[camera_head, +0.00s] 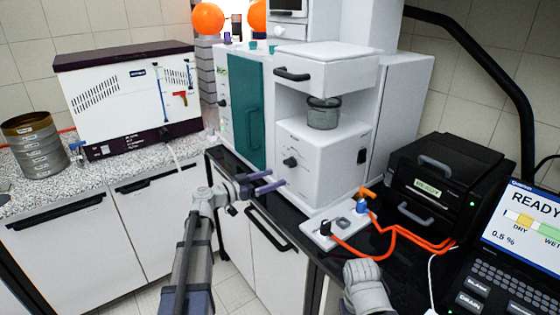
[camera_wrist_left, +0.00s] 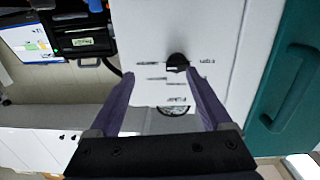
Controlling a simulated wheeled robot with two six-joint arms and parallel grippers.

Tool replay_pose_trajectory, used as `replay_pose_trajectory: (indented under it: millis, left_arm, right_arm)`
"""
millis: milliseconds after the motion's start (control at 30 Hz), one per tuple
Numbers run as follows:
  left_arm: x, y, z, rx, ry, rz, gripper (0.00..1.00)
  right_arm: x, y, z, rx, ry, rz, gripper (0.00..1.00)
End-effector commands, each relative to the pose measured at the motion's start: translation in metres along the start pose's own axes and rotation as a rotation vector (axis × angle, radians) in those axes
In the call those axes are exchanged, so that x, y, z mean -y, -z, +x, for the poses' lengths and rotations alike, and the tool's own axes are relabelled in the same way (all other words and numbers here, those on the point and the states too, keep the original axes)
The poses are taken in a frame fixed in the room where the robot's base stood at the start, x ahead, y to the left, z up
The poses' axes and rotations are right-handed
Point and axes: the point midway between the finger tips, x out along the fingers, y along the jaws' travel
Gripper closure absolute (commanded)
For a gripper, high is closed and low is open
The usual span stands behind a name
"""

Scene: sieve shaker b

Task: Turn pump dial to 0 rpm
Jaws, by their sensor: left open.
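The black dial (camera_head: 291,161) is on the front of a white box-shaped unit (camera_head: 330,180) below a grey cup. In the left wrist view the dial (camera_wrist_left: 177,62) lies close to the right fingertip, partly beside it, with small print around it that I cannot read fully. My left gripper (camera_head: 277,178) is open, with its two purple fingers pointing at the unit's front, a little below the dial. In the left wrist view the open fingers (camera_wrist_left: 159,73) hold nothing. I cannot tell if a finger touches the unit. My right gripper's fingers are not in view.
A grey cup (camera_head: 323,113) sits on the unit. A teal door (camera_head: 247,110) is to its left. A small switch plate (camera_head: 335,226) with orange cables is at the front right. A black printer-like box (camera_head: 450,185) and a laptop (camera_head: 520,240) stand farther right.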

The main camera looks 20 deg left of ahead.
Motion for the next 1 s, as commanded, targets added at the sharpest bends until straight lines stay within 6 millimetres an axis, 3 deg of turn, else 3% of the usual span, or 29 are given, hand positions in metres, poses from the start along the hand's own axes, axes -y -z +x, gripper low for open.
replay_pose_trajectory:
  millis: [100, 267, 700, 1000]
  left_arm:
    - [0.017, 0.007, -0.009, -0.044, 0.035, 0.023, 0.18]
    - [0.019, 0.009, -0.010, -0.053, 0.041, 0.029, 0.18]
    - [0.022, 0.012, 0.049, -0.051, 0.038, 0.028, 0.18]
    - [0.022, 0.013, 0.068, -0.051, 0.039, 0.027, 0.18]
  right_arm:
    - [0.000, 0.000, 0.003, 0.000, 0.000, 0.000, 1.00]
    - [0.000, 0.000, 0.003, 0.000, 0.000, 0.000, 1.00]
    - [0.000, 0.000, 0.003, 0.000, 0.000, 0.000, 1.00]
    - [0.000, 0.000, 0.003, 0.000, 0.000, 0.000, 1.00]
